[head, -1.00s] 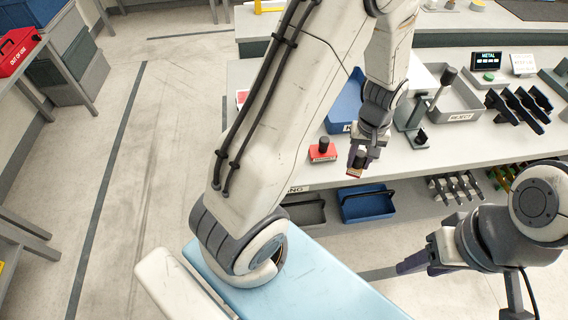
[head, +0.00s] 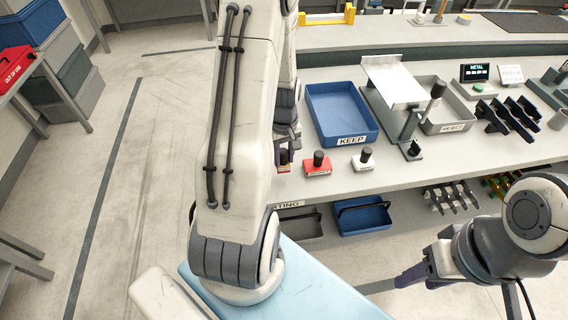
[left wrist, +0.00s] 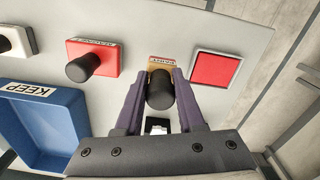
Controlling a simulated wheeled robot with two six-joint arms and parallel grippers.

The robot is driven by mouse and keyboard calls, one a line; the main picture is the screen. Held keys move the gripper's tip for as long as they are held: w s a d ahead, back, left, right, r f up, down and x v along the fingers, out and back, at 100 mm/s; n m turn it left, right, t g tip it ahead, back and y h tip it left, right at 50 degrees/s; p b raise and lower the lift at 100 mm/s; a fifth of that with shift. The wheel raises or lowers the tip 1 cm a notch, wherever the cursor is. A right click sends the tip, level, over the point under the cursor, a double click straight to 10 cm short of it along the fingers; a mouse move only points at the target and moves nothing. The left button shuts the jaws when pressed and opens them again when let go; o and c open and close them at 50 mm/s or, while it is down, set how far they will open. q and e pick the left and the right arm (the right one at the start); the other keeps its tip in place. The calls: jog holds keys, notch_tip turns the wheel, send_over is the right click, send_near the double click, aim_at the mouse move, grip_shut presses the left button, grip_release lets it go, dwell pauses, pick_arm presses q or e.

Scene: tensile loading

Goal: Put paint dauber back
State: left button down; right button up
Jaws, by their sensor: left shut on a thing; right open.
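The paint dauber (head: 283,160), a tan block with a black knob, is in my left gripper (head: 286,145) at the bench's front edge, left of a red stamp (head: 317,166). In the left wrist view, the purple fingers of my left gripper (left wrist: 160,97) are shut around the black knob of the dauber (left wrist: 160,66). I cannot tell whether the dauber's base touches the bench. A red square pad (left wrist: 215,68) in a pale frame lies right of it there; my arm hides it in the head view. My right gripper (head: 408,278) is open and empty, in front of the bench.
A white stamp (head: 363,160) stands right of the red one. The blue KEEP tray (head: 345,140) is behind them, and the grey REJECT tray (head: 450,124) is further right. A grey stand (head: 397,120) with a sloping plate is between the trays. The bench front edge is close.

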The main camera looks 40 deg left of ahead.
aim_at(284, 164)
pick_arm(q)
notch_tip(284, 164, down, 3)
jog(key=shift+f+p, duration=0.15)
jog(key=shift+p, duration=0.2)
jog(key=shift+f, duration=0.35)
jog(key=shift+f, duration=0.1)
jog(key=c, duration=0.5)
grip_release()
notch_tip(284, 164, up, 12)
jog(key=shift+r+b, duration=0.2)
jog(key=shift+b, duration=0.55)
